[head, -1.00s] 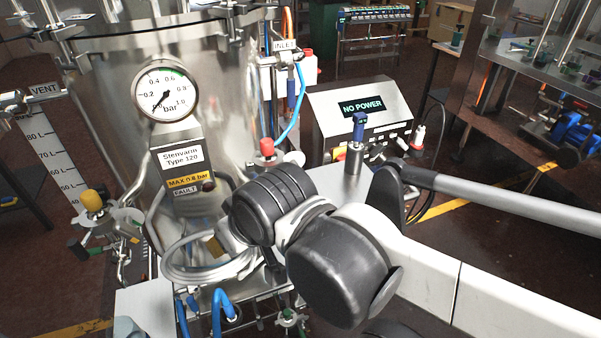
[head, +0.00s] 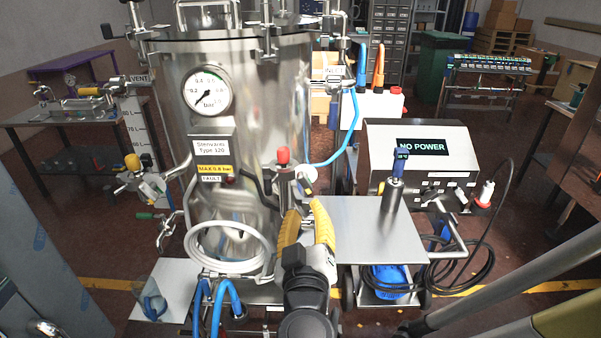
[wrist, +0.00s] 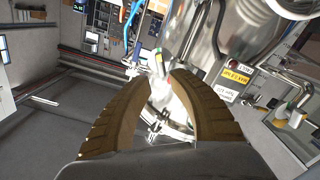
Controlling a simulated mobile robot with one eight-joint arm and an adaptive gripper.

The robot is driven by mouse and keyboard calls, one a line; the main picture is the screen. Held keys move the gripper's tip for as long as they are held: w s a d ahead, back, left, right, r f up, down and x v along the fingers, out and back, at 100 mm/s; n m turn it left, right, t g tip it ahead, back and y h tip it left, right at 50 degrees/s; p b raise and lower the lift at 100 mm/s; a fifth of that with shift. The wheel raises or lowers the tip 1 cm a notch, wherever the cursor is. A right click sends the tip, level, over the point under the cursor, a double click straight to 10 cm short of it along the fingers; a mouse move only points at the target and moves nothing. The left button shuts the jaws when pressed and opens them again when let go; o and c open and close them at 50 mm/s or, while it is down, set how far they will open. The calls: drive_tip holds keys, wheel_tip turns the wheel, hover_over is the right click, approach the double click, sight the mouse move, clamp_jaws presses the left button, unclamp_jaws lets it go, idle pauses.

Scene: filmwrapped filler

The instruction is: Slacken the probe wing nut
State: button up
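I cannot clearly make out a wing nut in either view. A metal fitting with a red cap (head: 283,156) stands on the front right of the steel vessel (head: 240,120). My gripper (head: 306,214) has two yellow ribbed fingers, spread apart and empty, just below and right of the red-capped fitting. In the wrist view my gripper (wrist: 172,78) frames bright metal between its fingers. My gripper and arm hide part of the vessel's lower front.
A blue-topped metal piece (head: 398,165) stands on a grey cart top (head: 350,225) to the right. Behind it a control box (head: 420,150) reads "NO POWER". A coiled white hose (head: 228,250) and blue hoses (head: 215,300) are at the vessel's lower front.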

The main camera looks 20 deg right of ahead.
sight(305, 187)
drive_tip(key=b+x, duration=0.1)
drive_tip(key=x, duration=0.9)
drive_tip(key=shift+f+b, duration=0.1)
drive_tip(key=shift+b, duration=0.25)
clamp_jaws()
